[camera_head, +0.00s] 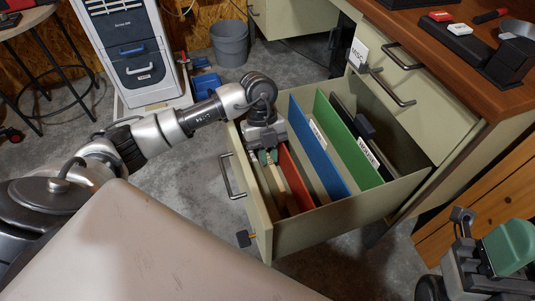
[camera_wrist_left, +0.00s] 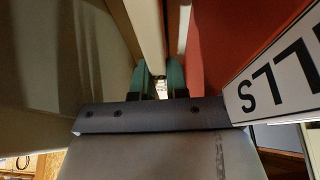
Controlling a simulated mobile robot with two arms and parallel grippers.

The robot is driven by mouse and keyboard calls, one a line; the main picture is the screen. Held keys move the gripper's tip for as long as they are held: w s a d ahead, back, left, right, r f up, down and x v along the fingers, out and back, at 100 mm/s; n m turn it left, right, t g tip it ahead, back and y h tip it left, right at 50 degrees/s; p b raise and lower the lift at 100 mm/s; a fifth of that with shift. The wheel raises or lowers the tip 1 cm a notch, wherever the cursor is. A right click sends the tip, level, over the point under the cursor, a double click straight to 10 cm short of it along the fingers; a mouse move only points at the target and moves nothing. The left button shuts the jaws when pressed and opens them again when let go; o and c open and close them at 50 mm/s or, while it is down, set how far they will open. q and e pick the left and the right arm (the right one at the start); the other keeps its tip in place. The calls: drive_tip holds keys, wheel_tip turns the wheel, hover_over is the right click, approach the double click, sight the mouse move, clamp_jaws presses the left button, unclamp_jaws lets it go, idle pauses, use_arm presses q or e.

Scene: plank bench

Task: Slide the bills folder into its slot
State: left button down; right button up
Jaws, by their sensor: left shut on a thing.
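The drawer (camera_head: 333,213) stands open with upright coloured dividers in it. My left gripper (camera_head: 268,155) is inside its left end, pointing down. In the left wrist view its teal fingertips (camera_wrist_left: 162,85) are shut on a narrow cream piece, which I take to be the bills folder (camera_wrist_left: 145,30). In the head view the folder (camera_head: 278,188) shows as a tan strip, upright, left of the red divider (camera_head: 297,180). The folder's bottom is hidden. My right gripper (camera_head: 480,262) is at lower right, its fingertips unclear.
Blue (camera_head: 318,150) and green (camera_head: 345,140) dividers and dark files stand farther right in the drawer. A "MISC" tag (camera_head: 358,54) is at the back. The wooden desktop (camera_head: 430,50) overhangs at right.

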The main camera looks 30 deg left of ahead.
use_arm(q)
drive_tip(key=c, duration=1.1)
unclamp_jaws()
